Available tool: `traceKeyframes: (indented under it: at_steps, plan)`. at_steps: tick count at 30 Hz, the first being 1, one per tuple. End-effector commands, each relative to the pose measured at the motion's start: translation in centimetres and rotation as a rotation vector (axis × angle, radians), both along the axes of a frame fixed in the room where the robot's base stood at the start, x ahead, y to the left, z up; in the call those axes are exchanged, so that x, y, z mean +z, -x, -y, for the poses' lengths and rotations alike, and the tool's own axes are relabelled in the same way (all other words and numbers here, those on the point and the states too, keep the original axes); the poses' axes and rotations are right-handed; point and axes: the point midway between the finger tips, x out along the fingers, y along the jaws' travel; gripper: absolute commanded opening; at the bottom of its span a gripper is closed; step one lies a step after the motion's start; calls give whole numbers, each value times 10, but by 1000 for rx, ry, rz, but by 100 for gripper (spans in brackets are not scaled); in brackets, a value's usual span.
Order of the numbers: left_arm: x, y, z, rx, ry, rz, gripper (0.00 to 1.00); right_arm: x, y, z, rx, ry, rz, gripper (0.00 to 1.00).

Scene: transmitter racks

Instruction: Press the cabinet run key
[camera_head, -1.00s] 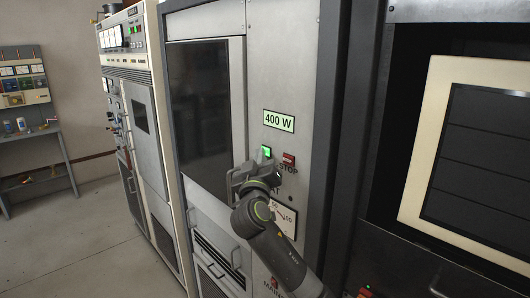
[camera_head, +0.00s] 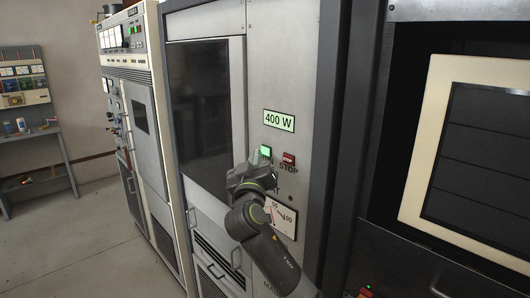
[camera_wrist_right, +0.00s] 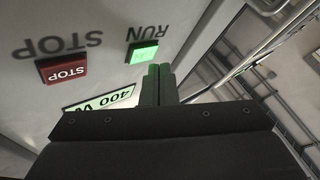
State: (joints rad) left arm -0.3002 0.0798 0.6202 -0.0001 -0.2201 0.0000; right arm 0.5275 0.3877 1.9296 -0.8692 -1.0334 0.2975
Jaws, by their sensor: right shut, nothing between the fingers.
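The run key is a lit green square button (camera_head: 265,151) on the grey cabinet front, just below the 400 W display (camera_head: 279,120). The red STOP key (camera_head: 288,159) sits to its right. My right gripper (camera_head: 246,168) is shut and empty, just below and left of the green key in the head view. In the right wrist view the green RUN key (camera_wrist_right: 142,52) shows upside down, beyond the shut fingertips (camera_wrist_right: 160,68), whose tips have a green glow. I cannot tell whether they touch the key. The red STOP key (camera_wrist_right: 62,67) is beside it. My left gripper is not in view.
A dial meter (camera_head: 281,217) is on the panel below the keys, partly behind my right arm. A dark glass door (camera_head: 204,115) is to the left. A cream-framed screen (camera_head: 425,150) is at the right. Open floor (camera_head: 85,245) lies at the left.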

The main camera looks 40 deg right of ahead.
Motion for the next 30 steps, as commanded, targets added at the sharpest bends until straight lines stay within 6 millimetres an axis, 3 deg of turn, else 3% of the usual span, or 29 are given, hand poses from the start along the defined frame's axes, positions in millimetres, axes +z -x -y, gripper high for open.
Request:
traceKeyframes:
  at_steps: [5, 19, 30]
  plan:
    - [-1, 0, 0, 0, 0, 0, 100, 0, 0, -3, 1, -1, 2, 0]
    - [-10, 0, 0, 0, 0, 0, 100, -1, 3, -47, 2, -2, 2, 0]
    - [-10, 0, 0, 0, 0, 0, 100, 0, 4, -50, 0, 1, 1, 0]
